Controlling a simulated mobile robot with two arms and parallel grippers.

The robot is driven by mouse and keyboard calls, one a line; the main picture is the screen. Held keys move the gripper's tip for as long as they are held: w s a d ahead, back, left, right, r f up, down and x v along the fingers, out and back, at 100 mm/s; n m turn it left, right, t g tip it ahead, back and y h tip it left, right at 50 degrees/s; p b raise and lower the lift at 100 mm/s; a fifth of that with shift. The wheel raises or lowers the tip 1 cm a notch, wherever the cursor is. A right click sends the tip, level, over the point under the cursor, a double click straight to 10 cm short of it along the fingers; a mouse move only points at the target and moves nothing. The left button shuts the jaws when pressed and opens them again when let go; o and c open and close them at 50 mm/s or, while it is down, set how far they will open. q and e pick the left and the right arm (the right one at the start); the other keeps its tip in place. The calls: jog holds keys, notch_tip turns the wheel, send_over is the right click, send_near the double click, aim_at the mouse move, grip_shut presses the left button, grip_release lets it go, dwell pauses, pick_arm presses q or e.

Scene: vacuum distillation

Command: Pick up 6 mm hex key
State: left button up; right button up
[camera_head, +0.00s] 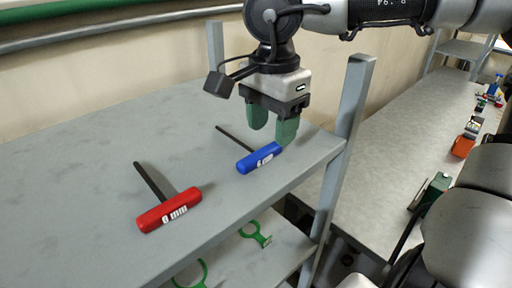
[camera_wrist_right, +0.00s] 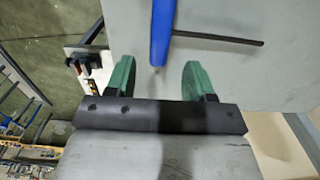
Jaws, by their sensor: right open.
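A hex key with a blue T-handle (camera_head: 258,158) and a dark shaft lies on the grey upper shelf (camera_head: 75,170) near its right front edge. A second hex key with a red T-handle (camera_head: 170,209) lies further left, its dark shaft pointing to the back. Both handles carry a white size label; the digits are too small to read surely. My right gripper (camera_head: 273,128) is open and empty, pointing down just above the blue key. In the right wrist view the blue handle (camera_wrist_right: 162,32) shows between and beyond the fingertips (camera_wrist_right: 160,75). My left gripper is not in view.
A grey shelf post (camera_head: 345,130) rises close to the right of my gripper. Green ring-shaped items (camera_head: 256,235) lie on the lower shelf. A long bench (camera_head: 400,135) with an orange item (camera_head: 463,146) stands at the right. The shelf behind and left of the keys is clear.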

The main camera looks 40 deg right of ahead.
aim_at(271, 145)
notch_tip(271, 145, down, 3)
jog(key=shift+f+p, duration=0.15)
jog(key=shift+p, duration=0.45)
jog(key=shift+s+f, duration=0.1)
jog(key=shift+f, duration=0.05)
jog(key=c, duration=0.4)
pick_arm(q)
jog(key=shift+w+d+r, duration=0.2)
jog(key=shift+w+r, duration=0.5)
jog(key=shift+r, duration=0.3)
pick_arm(e)
grip_shut()
